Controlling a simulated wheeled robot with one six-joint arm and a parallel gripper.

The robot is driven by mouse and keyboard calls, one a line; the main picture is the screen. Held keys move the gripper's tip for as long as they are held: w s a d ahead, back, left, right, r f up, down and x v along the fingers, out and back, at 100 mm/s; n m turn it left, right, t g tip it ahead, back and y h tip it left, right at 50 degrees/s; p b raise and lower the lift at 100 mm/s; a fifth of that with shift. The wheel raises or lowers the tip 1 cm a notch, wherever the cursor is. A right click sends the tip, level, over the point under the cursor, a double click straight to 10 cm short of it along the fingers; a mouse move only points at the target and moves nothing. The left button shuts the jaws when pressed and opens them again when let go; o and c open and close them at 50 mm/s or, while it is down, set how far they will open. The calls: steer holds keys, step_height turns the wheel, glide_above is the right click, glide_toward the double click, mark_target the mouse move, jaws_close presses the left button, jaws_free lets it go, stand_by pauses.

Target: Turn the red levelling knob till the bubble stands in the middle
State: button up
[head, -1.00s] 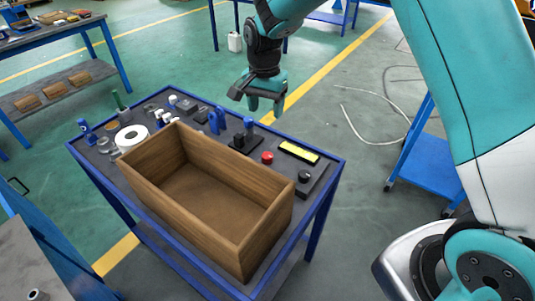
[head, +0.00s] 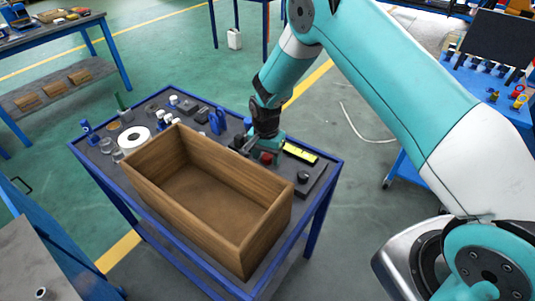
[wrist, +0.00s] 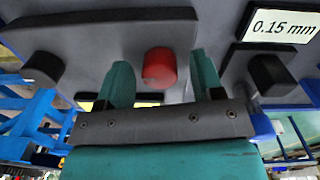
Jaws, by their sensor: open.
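The red levelling knob (wrist: 159,69) shows in the wrist view between the two teal fingers of my gripper (wrist: 161,60). The fingers are open, one on each side, with a visible gap to the knob on both sides. In the head view the knob (head: 266,158) is partly covered by my gripper (head: 264,148), which is low over the plate. The yellow level vial (head: 300,152) lies just right of the gripper in the head view. I cannot make out where its bubble stands.
Black knobs (wrist: 42,68) (wrist: 270,75) stand on either side of the red one. A label reading 0.15 mm (wrist: 282,25) is nearby. A wooden box (head: 245,240) stands in front on the blue-edged table (head: 330,185), with small parts and a white roll (head: 134,138) to the left.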

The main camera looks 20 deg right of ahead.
steer(key=shift+c, duration=0.2)
steer(key=c, duration=0.9)
